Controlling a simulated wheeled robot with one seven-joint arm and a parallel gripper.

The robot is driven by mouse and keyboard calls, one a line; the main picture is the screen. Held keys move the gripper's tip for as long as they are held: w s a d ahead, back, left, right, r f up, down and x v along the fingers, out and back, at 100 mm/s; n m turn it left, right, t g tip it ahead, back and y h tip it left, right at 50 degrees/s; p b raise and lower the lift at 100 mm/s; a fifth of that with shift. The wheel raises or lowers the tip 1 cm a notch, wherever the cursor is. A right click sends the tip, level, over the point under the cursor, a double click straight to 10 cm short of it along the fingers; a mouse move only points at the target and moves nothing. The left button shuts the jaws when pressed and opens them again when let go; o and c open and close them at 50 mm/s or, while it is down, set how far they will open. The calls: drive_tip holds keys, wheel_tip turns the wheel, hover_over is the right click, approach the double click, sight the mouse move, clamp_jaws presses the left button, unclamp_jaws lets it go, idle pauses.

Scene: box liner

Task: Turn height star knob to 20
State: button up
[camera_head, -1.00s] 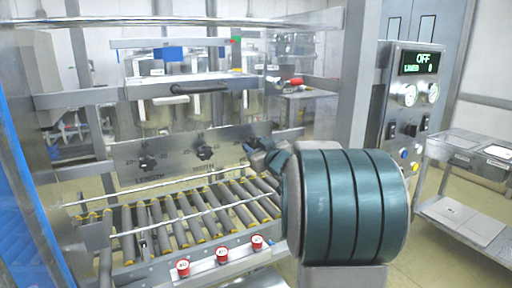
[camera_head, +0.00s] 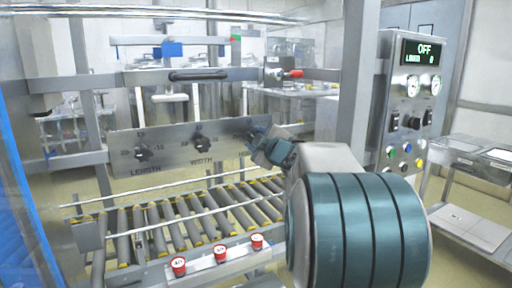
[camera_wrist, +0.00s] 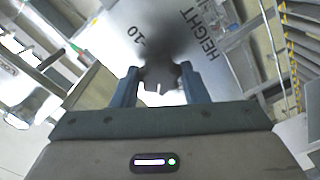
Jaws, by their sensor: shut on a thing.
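The height star knob (camera_wrist: 165,68) is a dark, blurred shape in the wrist view, on a metal plate (camera_wrist: 120,35) marked "HEIGHT" and "-10". My gripper (camera_wrist: 159,78) has one blue finger on each side of the knob and is shut on it. In the head view my gripper (camera_head: 264,146) is at the right end of the knob panel (camera_head: 170,150) and hides most of the height knob and its scale. The knob's present setting cannot be read.
The length knob (camera_head: 142,152) and width knob (camera_head: 199,144) sit left on the same panel. A control box (camera_head: 408,105) reading "OFF" stands right. A bar with a black handle (camera_head: 198,75) runs above.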

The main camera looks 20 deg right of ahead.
drive_tip(key=shift+f+n+b, duration=0.1)
drive_tip(key=shift+n+b, duration=2.35)
drive_tip(key=shift+n, duration=1.95)
drive_tip(key=o, duration=1)
drive_tip(key=shift+c, duration=0.2)
drive_tip(key=s, duration=1.4)
drive_tip(key=shift+d, duration=0.25)
